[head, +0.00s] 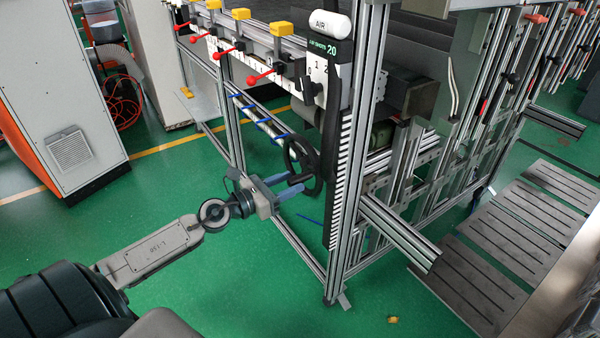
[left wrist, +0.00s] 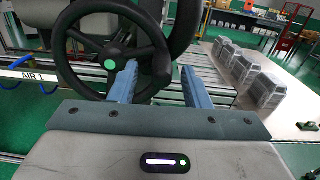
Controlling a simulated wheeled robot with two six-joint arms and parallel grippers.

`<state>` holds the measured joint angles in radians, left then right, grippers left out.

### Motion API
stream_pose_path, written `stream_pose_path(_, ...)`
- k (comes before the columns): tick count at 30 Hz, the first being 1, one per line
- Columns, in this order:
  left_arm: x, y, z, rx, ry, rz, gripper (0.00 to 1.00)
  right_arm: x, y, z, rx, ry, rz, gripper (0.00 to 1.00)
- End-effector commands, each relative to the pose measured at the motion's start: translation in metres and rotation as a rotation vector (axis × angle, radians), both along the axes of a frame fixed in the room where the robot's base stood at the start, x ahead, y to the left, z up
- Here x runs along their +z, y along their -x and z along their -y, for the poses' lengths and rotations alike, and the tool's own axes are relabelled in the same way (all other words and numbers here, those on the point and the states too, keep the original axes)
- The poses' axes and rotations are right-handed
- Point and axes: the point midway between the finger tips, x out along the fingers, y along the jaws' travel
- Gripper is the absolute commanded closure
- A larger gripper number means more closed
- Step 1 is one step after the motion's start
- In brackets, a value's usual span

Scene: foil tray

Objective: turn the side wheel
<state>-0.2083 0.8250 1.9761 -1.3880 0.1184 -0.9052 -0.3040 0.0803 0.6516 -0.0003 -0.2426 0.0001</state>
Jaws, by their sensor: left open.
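The side wheel (head: 290,147) is a dark handwheel on the side of the metal frame, left of the upright post. In the left wrist view the wheel (left wrist: 110,64) shows a black rim, spokes and a green hub mark. My left gripper (head: 297,181) is open at the lower part of the wheel, its two blue-grey fingers pointing at it. In the left wrist view the gripper (left wrist: 159,66) has its left finger overlapping the wheel and its right finger outside the rim. The right part of the rim shows between them. Contact cannot be told. My right gripper is out of view.
A black numbered post (head: 338,140) stands close right of the wheel. A metal rail (head: 400,232) juts out low at the right. Red-knobbed levers (head: 262,77) line the frame above. Green floor (head: 240,265) is clear in front.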

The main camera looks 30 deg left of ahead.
Motion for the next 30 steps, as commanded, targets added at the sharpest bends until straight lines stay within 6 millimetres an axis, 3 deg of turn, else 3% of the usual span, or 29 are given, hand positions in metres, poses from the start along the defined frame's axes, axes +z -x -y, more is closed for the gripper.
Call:
stream_pose_path(4,0.004,-0.011,0.007,-0.001,0.006,-0.001,0.57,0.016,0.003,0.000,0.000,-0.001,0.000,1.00)
stream_pose_path(12,0.001,-0.030,0.014,0.000,0.002,-0.002,0.57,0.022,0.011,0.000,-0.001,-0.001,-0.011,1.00)
stream_pose_path(24,-0.001,-0.034,0.016,-0.002,0.001,-0.003,0.57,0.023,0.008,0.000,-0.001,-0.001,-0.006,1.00)
stream_pose_path(30,-0.001,-0.034,0.016,-0.002,0.001,-0.003,0.94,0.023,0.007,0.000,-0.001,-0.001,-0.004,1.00)
